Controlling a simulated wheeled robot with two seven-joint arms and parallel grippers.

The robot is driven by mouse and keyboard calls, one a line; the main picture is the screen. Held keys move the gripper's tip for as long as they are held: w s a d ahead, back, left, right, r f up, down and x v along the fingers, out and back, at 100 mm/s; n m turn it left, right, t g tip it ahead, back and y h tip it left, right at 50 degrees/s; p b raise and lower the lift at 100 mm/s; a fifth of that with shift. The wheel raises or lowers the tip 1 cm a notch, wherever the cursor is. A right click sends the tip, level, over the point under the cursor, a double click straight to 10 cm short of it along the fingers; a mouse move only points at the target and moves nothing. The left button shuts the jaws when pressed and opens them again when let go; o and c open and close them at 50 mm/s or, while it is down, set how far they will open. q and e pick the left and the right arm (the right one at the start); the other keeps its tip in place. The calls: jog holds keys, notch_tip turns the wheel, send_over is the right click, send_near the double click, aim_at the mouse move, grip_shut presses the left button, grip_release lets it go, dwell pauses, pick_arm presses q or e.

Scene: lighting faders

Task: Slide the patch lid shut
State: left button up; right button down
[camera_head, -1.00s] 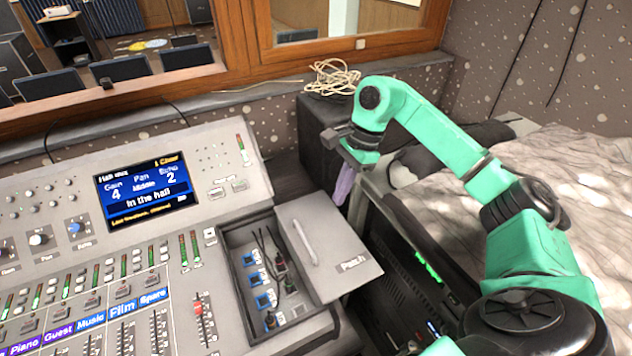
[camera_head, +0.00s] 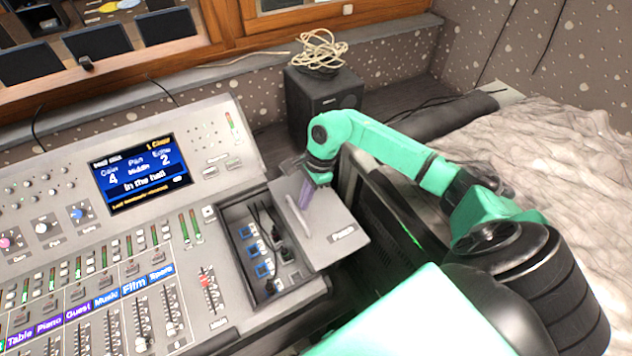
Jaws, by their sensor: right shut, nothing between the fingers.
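The grey patch lid (camera_head: 335,226), marked "Patch", sits to the right of the patch compartment (camera_head: 236,235), which is uncovered. Blue sockets and dark cables show inside the compartment. A raised light bar handle (camera_head: 297,214) runs along the lid's left part. My right gripper (camera_head: 305,199) is shut and empty, its purple-grey fingers pointing down over the lid just right of the handle. I cannot tell whether the fingertips touch the lid or the handle. My left gripper is not in view.
The mixing desk (camera_head: 215,321) with faders and a lit screen (camera_head: 141,174) fills the left. A black speaker box (camera_head: 322,98) with a coiled cable (camera_head: 320,50) stands behind. A dark rack (camera_head: 381,213) is right of the lid. A pale rumpled cover (camera_head: 560,165) lies far right.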

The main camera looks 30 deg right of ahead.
jog(key=shift+a, duration=0.2)
jog(key=shift+d+f, duration=0.1)
jog(key=shift+d, duration=0.05)
jog(key=shift+w, duration=0.1)
jog(key=a+b, duration=0.6)
jog(key=a, duration=1)
jog(key=shift+w+b, duration=0.35)
jog(key=shift+d, duration=0.1)
